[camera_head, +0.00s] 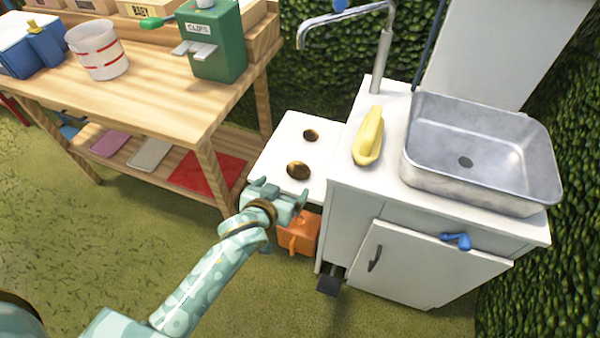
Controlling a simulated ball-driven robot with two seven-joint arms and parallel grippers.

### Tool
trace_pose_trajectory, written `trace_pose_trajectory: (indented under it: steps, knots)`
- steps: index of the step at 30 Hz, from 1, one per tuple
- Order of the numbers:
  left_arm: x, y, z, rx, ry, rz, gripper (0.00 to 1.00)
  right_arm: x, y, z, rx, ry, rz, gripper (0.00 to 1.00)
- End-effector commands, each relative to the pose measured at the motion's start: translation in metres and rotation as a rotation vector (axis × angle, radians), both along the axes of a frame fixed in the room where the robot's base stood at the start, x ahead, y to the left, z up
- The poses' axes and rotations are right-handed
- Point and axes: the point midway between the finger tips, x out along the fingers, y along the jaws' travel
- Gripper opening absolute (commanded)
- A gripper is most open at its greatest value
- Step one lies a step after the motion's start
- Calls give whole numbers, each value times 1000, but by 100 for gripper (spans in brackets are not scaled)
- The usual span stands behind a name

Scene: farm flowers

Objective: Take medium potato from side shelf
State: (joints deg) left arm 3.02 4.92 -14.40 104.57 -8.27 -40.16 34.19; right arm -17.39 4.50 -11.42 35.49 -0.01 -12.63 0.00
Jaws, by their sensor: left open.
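A white side shelf (276,153) is attached to the left of the sink cabinet. Two brown, potato-like things lie on it: a smaller one (311,136) toward the back and a larger one (298,170) near the front edge. I cannot tell for sure which is the medium potato. My left gripper (281,188) is open and empty at the front edge of the shelf, with its fingers pointing toward the larger brown thing. Whether it touches the shelf is not clear. My right gripper is not in view.
The sink cabinet (350,215) stands right of the shelf, with a metal basin (480,185), a yellow object (368,138) and a tap (382,60). A wooden table (150,100) with a green dispenser (215,55) stands left. An orange box (300,238) sits under the shelf.

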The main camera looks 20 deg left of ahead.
Motion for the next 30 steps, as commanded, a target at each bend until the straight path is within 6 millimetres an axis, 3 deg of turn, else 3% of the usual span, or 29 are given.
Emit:
trace_pose_trajectory:
  steps: [2, 8, 18, 28, 30]
  knots:
    - [16, -1, -17, 0, 5, -1, 90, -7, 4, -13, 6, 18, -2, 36]
    - [39, -2, -26, 1, 4, -2, 90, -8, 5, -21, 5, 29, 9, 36]
    - [80, -5, -48, 1, 8, -1, 90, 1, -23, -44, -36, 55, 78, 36]
    - [89, -6, -45, 0, 2, -2, 90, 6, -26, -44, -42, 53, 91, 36]
    - [89, -6, -45, 0, 2, -2, 70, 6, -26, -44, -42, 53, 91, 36]
